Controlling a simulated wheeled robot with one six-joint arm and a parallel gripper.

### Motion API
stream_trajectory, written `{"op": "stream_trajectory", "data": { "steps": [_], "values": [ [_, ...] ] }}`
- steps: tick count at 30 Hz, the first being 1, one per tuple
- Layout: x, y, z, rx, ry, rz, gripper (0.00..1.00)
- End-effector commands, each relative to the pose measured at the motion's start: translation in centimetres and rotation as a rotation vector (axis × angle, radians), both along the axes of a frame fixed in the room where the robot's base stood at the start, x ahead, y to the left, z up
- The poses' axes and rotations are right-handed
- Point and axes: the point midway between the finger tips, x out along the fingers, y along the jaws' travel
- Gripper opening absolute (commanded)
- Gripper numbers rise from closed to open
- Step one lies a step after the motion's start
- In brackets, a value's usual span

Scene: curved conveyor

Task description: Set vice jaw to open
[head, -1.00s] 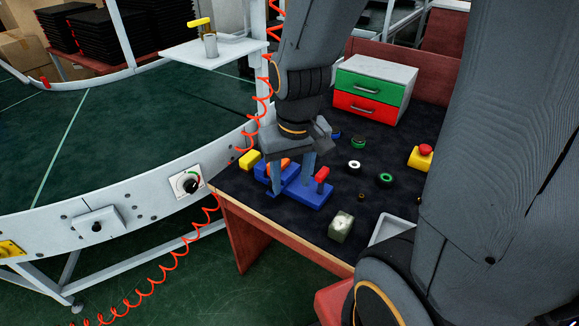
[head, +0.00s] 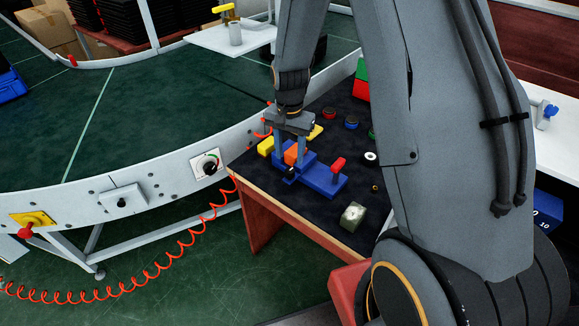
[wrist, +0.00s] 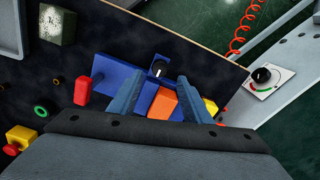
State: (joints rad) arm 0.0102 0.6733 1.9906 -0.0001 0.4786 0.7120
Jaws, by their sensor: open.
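The blue vice (head: 326,184) sits near the front-left edge of the dark bench, with a red handle (head: 338,163) at its right end. An orange block (head: 292,156) is at its left part. My gripper (head: 289,160) points down over this left part, open, with the orange block between its fingers in the picture. In the wrist view, the fingers (wrist: 161,80) straddle the orange block (wrist: 162,103); contact cannot be told.
A yellow block (head: 265,147) lies left of the vice. A grey-green block (head: 352,215) and several rings, including a white one (head: 370,157), lie on the bench. The curved conveyor (head: 130,130) runs along the left, with a dial (head: 208,165). My arm hides the bench's right side.

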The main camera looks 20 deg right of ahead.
Motion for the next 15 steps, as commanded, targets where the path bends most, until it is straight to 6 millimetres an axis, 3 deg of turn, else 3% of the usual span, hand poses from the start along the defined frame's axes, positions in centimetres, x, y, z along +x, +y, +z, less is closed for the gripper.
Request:
{"op": "stream_trajectory", "data": {
  "steps": [9,15],
  "values": [
    [-0.2,0.0,-4.2,0.001,0.002,0.002,0.44],
    [-0.1,0.0,-5.9,0.0,0.0,0.002,0.44]
  ]
}}
